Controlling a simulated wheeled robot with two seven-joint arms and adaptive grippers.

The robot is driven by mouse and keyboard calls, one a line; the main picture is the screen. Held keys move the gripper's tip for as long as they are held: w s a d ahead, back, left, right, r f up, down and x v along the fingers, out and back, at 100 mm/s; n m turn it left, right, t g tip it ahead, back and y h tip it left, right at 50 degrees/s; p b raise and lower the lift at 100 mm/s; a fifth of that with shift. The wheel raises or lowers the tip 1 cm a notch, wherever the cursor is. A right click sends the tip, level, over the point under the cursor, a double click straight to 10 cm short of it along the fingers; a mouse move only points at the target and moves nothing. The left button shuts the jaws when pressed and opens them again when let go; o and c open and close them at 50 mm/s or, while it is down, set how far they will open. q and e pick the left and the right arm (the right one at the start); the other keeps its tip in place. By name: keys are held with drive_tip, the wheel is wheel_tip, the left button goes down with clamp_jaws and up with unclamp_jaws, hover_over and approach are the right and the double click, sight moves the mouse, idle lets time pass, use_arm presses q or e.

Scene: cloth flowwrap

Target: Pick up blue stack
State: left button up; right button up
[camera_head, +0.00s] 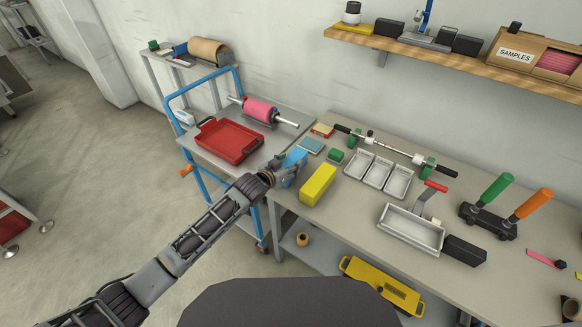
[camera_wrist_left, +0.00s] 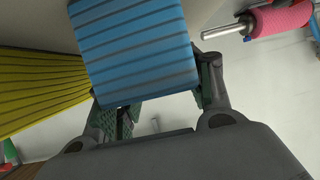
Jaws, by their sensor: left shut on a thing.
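The blue stack (camera_wrist_left: 135,50) is a ribbed blue block held between the fingers of my left gripper (camera_wrist_left: 160,95) in the left wrist view. In the head view the left gripper (camera_head: 289,171) is shut on the blue stack (camera_head: 295,157) near the left end of the bench, beside the yellow stack. The gripper hides part of the blue stack in the head view. A yellow stack (camera_head: 318,184) stands on the bench right of the gripper; its ribbed side also shows in the left wrist view (camera_wrist_left: 40,90). My right gripper is not in view.
A blue-framed cart with a red tray (camera_head: 231,140) and a pink roll (camera_head: 260,110) stands left of the bench. Thin teal pads (camera_head: 312,145), a green block (camera_head: 336,156) and three white trays (camera_head: 378,173) lie near the gripper. A metal scoop tray (camera_head: 412,229) is farther right.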

sight(289, 165)
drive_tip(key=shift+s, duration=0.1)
use_arm(q)
wheel_tip(289, 165, up, 8)
drive_tip(key=shift+r, duration=1)
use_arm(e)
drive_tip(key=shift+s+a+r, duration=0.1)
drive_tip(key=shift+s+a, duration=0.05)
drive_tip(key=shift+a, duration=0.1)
